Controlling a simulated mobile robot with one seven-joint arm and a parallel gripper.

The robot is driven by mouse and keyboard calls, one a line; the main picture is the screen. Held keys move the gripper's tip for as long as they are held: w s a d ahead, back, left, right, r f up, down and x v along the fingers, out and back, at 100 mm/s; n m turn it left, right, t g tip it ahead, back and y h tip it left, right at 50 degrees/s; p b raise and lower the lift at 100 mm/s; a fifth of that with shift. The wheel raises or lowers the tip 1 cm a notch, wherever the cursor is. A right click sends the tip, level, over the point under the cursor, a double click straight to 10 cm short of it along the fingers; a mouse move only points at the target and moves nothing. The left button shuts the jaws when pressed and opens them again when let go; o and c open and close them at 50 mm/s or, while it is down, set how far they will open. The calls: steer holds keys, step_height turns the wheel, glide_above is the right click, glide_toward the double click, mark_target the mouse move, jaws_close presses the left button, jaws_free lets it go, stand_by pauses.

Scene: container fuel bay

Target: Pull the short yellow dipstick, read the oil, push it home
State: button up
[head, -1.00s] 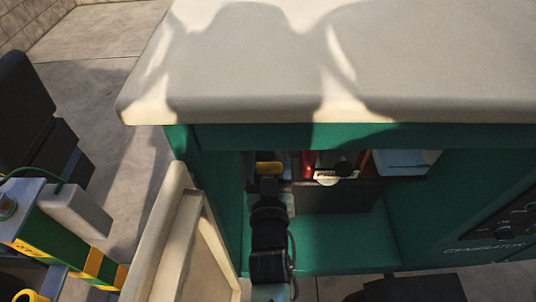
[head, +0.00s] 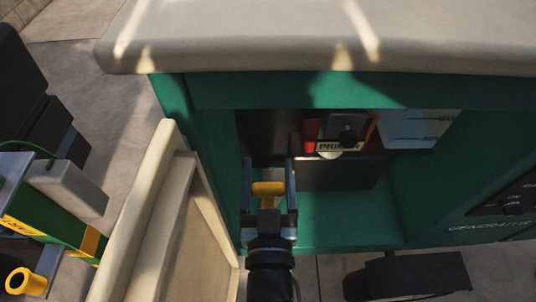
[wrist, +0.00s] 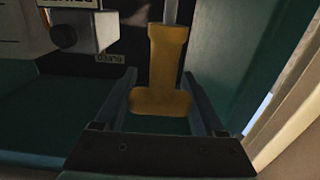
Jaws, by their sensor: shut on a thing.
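The yellow dipstick has a T-shaped handle (head: 268,188), which sits between the two fingers of my gripper (head: 269,170) at the left of the green generator's open bay. In the wrist view the yellow handle (wrist: 166,68) has its crossbar between the fingers of my gripper (wrist: 160,80), which is shut on it. A grey metal rod (wrist: 171,10) runs from the handle away from the gripper and out of the top of the frame. The rod's far end and any oil on it are out of sight.
The generator's pale lid (head: 310,40) overhangs the bay. The open cream door (head: 150,215) stands close on the left. Inside are a red part (head: 310,132), a primer label with a black knob (head: 347,135) and a white tank (head: 415,128). The green bay floor (head: 340,220) is clear.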

steer(key=s+r, duration=0.1)
steer(key=s, duration=1)
steer(key=shift+a, duration=0.1)
stand_by(0.9)
steer(key=w+p, duration=1.1)
steer(key=w, duration=1.3)
step_height(320, 180, down, 7)
steer(key=b, duration=0.7)
steer(key=shift+f+b, duration=0.4)
steer(key=shift+b, duration=0.15)
steer(key=shift+f+b, duration=0.6)
steer(key=shift+f, duration=0.1)
